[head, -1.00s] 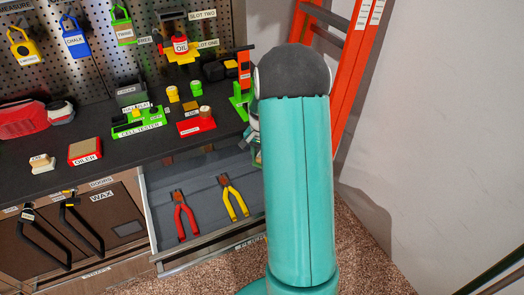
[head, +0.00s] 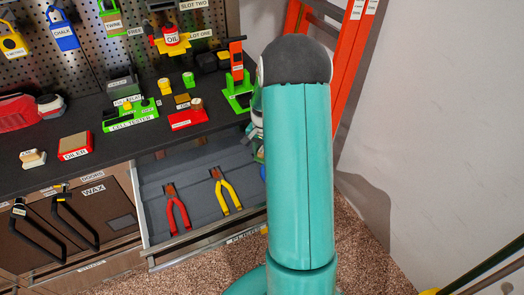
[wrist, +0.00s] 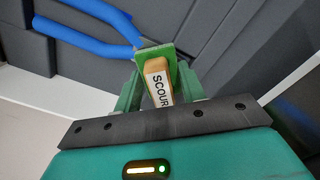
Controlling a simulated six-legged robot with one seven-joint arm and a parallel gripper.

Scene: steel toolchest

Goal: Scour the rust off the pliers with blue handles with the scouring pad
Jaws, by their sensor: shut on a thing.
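In the wrist view my gripper (wrist: 160,88) is shut on the scouring pad (wrist: 155,53), a green pad with a tan grip block labelled SCOUR. The pliers with blue handles (wrist: 75,39) lie on the grey drawer floor at the upper left of that view. The pad overlaps the end of the handles where they meet. The pliers' head is hidden behind the pad and gripper, so I cannot see its rust or tell whether the pad touches it. In the head view my arm hides most of the gripper and the blue pliers.
The open drawer (head: 195,238) also holds red pliers (head: 177,212) and yellow pliers (head: 227,191) left of my arm. An orange ladder (head: 357,60) stands behind my arm.

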